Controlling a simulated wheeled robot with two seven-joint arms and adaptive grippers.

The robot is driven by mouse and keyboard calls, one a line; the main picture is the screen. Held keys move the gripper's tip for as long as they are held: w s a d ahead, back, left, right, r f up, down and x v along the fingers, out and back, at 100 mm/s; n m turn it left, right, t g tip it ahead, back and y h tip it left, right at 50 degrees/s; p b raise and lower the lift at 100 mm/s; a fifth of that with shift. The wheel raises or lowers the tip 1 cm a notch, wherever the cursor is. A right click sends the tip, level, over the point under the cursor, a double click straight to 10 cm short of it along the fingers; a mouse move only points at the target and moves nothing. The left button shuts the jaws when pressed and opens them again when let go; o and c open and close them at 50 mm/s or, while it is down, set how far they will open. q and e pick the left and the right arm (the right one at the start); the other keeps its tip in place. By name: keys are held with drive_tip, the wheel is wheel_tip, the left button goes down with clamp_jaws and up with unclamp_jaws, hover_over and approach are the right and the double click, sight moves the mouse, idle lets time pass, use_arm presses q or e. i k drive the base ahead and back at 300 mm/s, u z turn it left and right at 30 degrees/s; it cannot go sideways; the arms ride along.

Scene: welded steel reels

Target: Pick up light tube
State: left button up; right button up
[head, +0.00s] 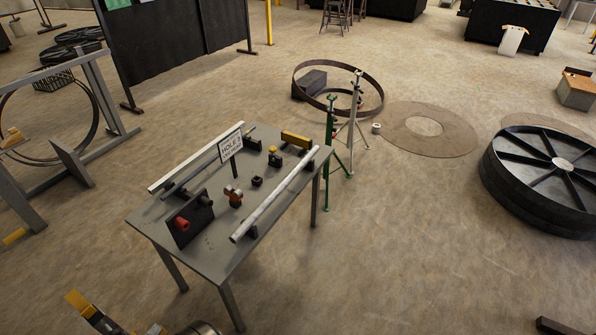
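A long pale tube (276,193) lies along the right side of a grey metal table (215,262). It rests slantwise on dark supports, its near end towards the table's front and its far end by the back right corner. A second long whitish bar (196,157) runs along the table's left edge, beside a dark bar. I cannot tell for certain which of the two is the light tube; the right one is round. Neither of my grippers can be made out in the head view.
The table also holds a sign (230,144), a red-ended part (182,223), a yellow block (296,139) and small clamps. A green stand (331,155) is close behind its right end. A yellow-and-black part (85,304) shows at bottom left.

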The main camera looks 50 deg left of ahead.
sight(262, 207)
drive_tip(key=u, duration=0.4)
drive_tip(key=i, duration=1.3)
drive_tip(key=u, duration=0.8)
